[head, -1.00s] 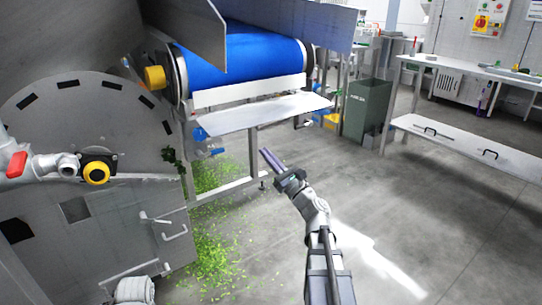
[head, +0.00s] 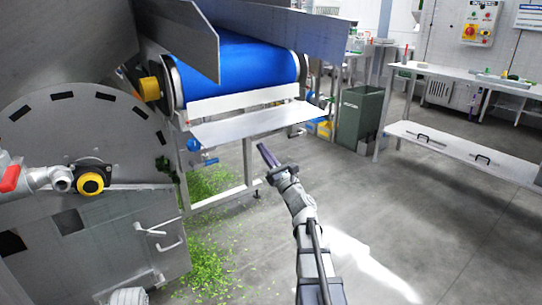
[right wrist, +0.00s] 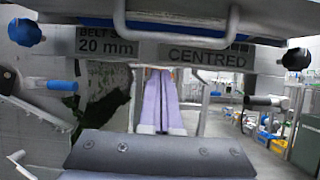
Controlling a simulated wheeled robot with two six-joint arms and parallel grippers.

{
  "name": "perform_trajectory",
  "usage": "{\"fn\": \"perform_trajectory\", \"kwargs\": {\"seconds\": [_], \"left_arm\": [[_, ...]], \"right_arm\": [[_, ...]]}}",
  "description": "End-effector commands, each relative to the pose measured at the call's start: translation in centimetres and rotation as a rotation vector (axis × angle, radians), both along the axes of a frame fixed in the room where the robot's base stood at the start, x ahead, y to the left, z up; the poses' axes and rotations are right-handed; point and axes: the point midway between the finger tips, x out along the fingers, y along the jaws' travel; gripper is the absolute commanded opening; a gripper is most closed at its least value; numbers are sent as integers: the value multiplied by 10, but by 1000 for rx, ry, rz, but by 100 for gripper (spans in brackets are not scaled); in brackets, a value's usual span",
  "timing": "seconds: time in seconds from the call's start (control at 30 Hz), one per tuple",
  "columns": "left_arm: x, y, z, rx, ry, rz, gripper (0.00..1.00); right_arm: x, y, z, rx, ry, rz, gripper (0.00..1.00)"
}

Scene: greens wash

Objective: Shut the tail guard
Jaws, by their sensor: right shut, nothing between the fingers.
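The tail guard appears to be the flat metal flap (head: 255,125) that sticks out, nearly level, below the end of the blue belt (head: 235,62). My right gripper (head: 265,155) is shut and empty, with its purple fingers pointing up toward the flap's underside. It is below and in front of the flap and seems apart from it. In the right wrist view the shut fingers (right wrist: 161,105) point forward beneath a metal crosspiece with labels (right wrist: 205,55) reading "20 mm" and "CENTRED". My left gripper is not in view.
A grey drum machine (head: 85,150) with a red-handled valve (head: 10,178) stands at the left. Green leaf scraps (head: 205,260) lie on the floor beside it. A green bin (head: 360,115) and a steel table (head: 460,150) stand at the right. The middle floor is clear.

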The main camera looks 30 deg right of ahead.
Motion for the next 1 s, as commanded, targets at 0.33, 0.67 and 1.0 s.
{"fn": "perform_trajectory", "kwargs": {"seconds": [0.33, 0.67, 1.0], "left_arm": [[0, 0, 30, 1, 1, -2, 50], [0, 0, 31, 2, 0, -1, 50], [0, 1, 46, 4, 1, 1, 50]], "right_arm": [[-2, 1, 30, -2, 0, -3, 0], [-8, 0, 31, 0, 0, -1, 0], [-11, 0, 39, -4, 37, 0, 0]]}}
